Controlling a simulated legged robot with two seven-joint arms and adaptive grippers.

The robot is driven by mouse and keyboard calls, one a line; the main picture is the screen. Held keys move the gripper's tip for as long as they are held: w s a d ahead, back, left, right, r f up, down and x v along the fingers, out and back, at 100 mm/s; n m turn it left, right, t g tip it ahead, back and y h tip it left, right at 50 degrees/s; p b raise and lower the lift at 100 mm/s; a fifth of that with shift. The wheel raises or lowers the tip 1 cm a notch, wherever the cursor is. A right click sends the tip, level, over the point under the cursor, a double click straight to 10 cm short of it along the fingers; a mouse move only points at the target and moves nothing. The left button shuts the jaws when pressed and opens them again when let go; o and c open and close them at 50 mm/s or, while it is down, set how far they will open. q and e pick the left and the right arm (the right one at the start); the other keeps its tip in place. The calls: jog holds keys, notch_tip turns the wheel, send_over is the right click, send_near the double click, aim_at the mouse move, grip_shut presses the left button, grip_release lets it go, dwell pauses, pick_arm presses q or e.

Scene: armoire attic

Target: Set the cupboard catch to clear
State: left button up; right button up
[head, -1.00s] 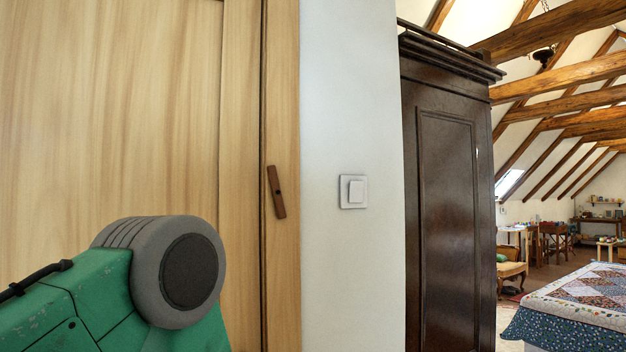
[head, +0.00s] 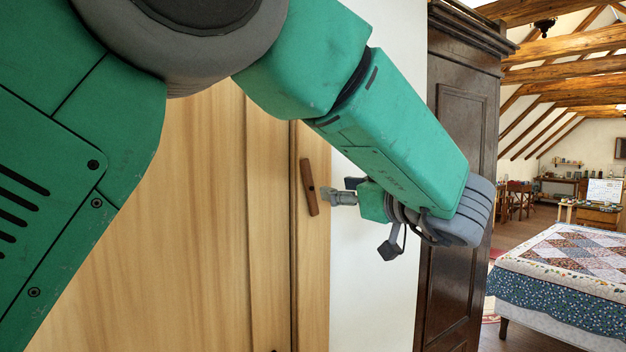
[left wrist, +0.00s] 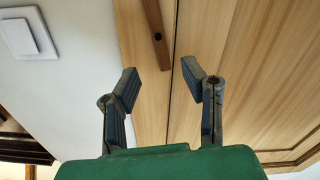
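The cupboard catch (head: 310,187) is a dark brown wooden bar with a pivot at its middle. It stands nearly upright on the pale frame strip, its top end tilted left near the door (head: 200,210) seam. In the left wrist view the catch (left wrist: 157,34) lies beside the seam, beyond the fingers. My left gripper (head: 338,193) comes from the right, close to the catch. In the left wrist view its two fingers (left wrist: 160,82) are spread, with nothing between them. Contact with the catch cannot be told. My right gripper is not in view.
A white light switch (left wrist: 27,36) is on the wall beside the frame in the left wrist view. A dark armoire (head: 461,120) stands behind my left forearm. A quilted bed (head: 570,265) is at the right. My left arm covers much of the upper door.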

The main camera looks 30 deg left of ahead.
aim_at(309, 180)
pick_arm(q)
jog(key=x, duration=0.2)
jog(key=r+p+x, duration=0.1)
jog(key=x, duration=0.2)
jog(key=shift+p, duration=0.3)
jog(key=x, duration=0.3)
jog(key=shift+w+a+f, duration=0.15)
jog(key=shift+a+f, duration=0.1)
jog(key=shift+a, duration=0.3)
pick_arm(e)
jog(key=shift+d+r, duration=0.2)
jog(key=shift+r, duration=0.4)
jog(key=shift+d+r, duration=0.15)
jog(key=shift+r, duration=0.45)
pick_arm(q)
jog(key=shift+d, duration=0.1)
jog(key=shift+c, duration=0.3)
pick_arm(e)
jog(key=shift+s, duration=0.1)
pick_arm(q)
jog(key=shift+d, duration=0.15)
grip_shut()
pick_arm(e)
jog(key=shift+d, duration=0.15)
